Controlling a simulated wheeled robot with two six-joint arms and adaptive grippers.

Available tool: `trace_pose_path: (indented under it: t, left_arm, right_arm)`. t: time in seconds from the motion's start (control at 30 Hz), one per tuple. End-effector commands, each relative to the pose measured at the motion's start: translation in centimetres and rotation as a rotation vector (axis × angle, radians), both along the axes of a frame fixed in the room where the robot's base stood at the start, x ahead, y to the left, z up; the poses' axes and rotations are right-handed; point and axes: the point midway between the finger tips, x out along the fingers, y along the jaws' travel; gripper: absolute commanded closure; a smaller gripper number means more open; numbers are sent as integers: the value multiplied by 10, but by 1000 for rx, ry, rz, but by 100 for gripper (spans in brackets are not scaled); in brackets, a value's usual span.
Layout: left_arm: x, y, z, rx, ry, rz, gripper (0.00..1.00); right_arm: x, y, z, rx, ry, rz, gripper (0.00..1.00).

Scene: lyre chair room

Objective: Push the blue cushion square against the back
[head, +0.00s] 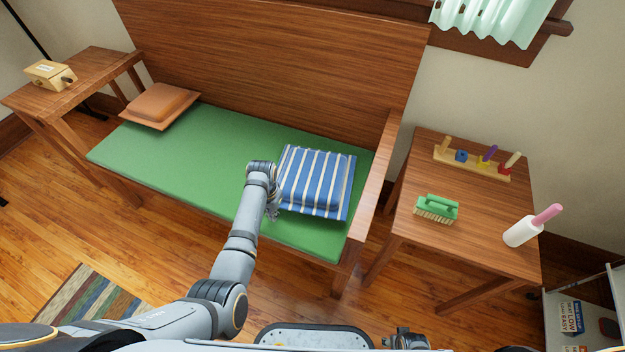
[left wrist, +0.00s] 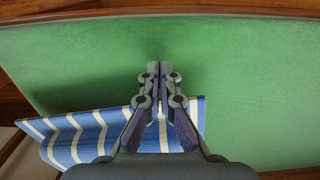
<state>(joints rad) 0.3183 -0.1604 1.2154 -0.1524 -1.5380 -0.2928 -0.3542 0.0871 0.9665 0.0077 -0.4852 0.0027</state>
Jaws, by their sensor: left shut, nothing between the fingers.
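The blue cushion with white stripes (head: 316,182) lies on the green seat pad (head: 190,160) at the bench's right end. A green strip shows between its back edge and the wooden backrest (head: 280,60), and it looks slightly turned to the backrest. My left gripper (head: 272,208) is shut and empty, pointing down at the cushion's left edge; contact is unclear. In the left wrist view its closed fingertips (left wrist: 160,72) are over green pad, with the striped cushion (left wrist: 90,135) below and partly hidden by the gripper. A dark part at the bottom may be my right gripper (head: 405,340).
An orange cushion (head: 160,105) lies at the bench's left end. The right armrest (head: 372,190) stands close beside the blue cushion. A side table (head: 480,220) at right holds a brush (head: 437,208), a peg toy and a white bottle. The seat's middle is clear.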

Motion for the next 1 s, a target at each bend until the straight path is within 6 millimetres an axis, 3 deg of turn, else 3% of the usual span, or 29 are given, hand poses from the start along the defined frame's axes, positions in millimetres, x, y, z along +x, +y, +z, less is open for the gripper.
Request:
trace_pose_path:
  t: [0.63, 1.0]
  left_arm:
    - [0, 0, -21, 0, 0, 0, 100]
    - [0, 0, -21, 0, 0, 0, 100]
  right_arm:
    - [0, 0, -11, 0, 0, 0, 41]
    - [0, 0, -11, 0, 0, 0, 41]
